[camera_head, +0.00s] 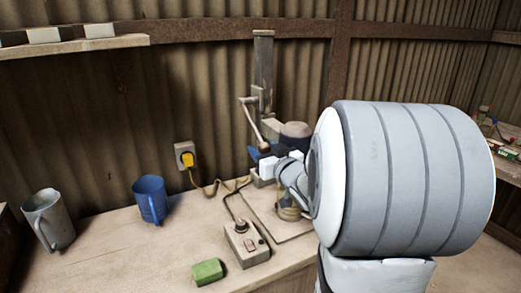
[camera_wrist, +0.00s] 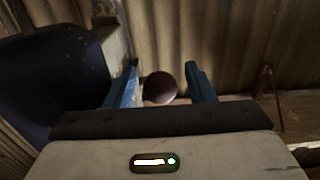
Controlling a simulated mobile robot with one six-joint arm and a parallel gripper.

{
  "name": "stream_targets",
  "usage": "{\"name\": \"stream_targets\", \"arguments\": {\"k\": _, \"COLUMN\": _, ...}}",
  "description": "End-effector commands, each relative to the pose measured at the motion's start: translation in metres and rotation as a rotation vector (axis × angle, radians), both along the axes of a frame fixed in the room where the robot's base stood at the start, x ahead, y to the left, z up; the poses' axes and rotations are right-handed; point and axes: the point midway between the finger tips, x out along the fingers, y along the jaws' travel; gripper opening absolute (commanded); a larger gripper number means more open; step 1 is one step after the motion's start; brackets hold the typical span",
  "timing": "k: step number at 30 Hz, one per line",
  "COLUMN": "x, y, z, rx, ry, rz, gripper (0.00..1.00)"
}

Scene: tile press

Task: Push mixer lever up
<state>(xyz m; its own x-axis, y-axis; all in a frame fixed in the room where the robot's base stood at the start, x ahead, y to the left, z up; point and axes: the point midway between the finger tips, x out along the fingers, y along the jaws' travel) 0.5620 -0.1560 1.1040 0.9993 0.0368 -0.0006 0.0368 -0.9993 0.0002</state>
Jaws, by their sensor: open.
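The mixer (camera_head: 263,70) stands on the bench against the back wall, with a tall grey column. Its lever (camera_head: 251,119) is a thin rod that slopes down to the right and ends in a round brown knob (camera_head: 264,147). In the wrist view the knob (camera_wrist: 160,86) shows between the two blue fingers of my gripper (camera_wrist: 163,85), with gaps on both sides. My gripper (camera_head: 266,155) is open at the lever's lower end. Whether it touches the knob cannot be told. My arm hides part of the mixer's right side in the head view.
A grey control box (camera_head: 246,243) with a cable and a green block (camera_head: 207,272) are on the bench front. A blue mug (camera_head: 150,199) and a metal jug (camera_head: 48,219) stand at the left. A yellow plug (camera_head: 188,160) sits in the wall socket.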

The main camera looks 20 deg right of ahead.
Motion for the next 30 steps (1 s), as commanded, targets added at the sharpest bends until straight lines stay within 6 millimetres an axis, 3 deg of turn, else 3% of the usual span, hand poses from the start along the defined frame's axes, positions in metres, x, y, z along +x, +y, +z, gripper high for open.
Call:
{"name": "stream_targets", "arguments": {"k": 7, "x": 0.0008, "y": -0.0002, "z": 0.0001, "rx": 0.000, "ry": 0.000, "rz": -0.001, "gripper": 0.49}}
{"name": "stream_targets", "arguments": {"k": 24, "x": 0.0004, "y": -0.0008, "z": 0.0000, "rx": 0.000, "ry": 0.000, "rz": -0.002, "gripper": 0.02}}
{"name": "stream_targets", "arguments": {"k": 30, "x": 0.0003, "y": -0.0010, "z": 0.0000, "rx": 0.000, "ry": 0.000, "rz": -0.002, "gripper": 0.00}}
